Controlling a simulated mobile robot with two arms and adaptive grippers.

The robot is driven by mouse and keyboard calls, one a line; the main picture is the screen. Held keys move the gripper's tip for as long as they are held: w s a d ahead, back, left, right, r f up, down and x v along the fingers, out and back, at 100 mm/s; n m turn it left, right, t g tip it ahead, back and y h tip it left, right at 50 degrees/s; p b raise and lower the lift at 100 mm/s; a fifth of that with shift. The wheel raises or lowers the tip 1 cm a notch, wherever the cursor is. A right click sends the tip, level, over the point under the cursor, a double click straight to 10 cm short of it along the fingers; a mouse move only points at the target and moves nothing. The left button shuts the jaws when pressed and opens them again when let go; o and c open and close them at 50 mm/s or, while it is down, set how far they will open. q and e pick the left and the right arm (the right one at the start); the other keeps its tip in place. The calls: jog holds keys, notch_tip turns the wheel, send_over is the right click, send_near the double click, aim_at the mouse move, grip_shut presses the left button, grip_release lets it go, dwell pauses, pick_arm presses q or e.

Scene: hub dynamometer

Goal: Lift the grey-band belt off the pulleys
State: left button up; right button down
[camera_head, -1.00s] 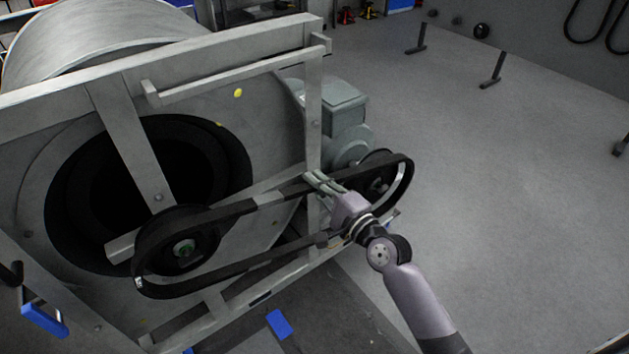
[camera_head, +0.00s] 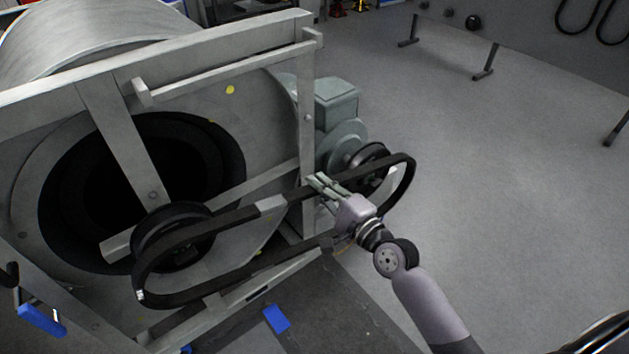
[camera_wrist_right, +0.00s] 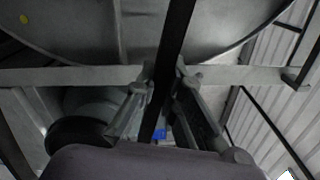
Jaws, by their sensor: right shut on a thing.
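The black belt with a grey band (camera_head: 271,204) hangs as a long loop in front of the pulleys. My right gripper (camera_head: 318,184) is shut on its upper run, right of the grey band. In the right wrist view the belt (camera_wrist_right: 177,40) passes between the fingers (camera_wrist_right: 163,83). The drum-side pulley (camera_head: 172,222) shows behind the left end of the loop, and the motor-side pulley (camera_head: 366,156) behind the right end. The belt looks clear of both faces, though light contact behind it cannot be ruled out. My left gripper is out of view.
The large drum (camera_head: 105,45) and its grey frame (camera_head: 309,120) stand close behind the belt. The green-grey motor (camera_head: 337,100) sits right of the frame. Blue pieces lie on the floor mat (camera_head: 277,318) and at the left edge (camera_head: 42,319). Open floor (camera_head: 500,200) lies to the right.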

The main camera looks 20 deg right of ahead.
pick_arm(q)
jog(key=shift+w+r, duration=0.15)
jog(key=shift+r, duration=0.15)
pick_arm(e)
jog(key=v, duration=0.8)
jog(key=shift+r, duration=0.3)
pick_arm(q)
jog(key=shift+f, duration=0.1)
pick_arm(e)
jog(key=shift+s+d, duration=0.1)
jog(key=shift+s, duration=0.05)
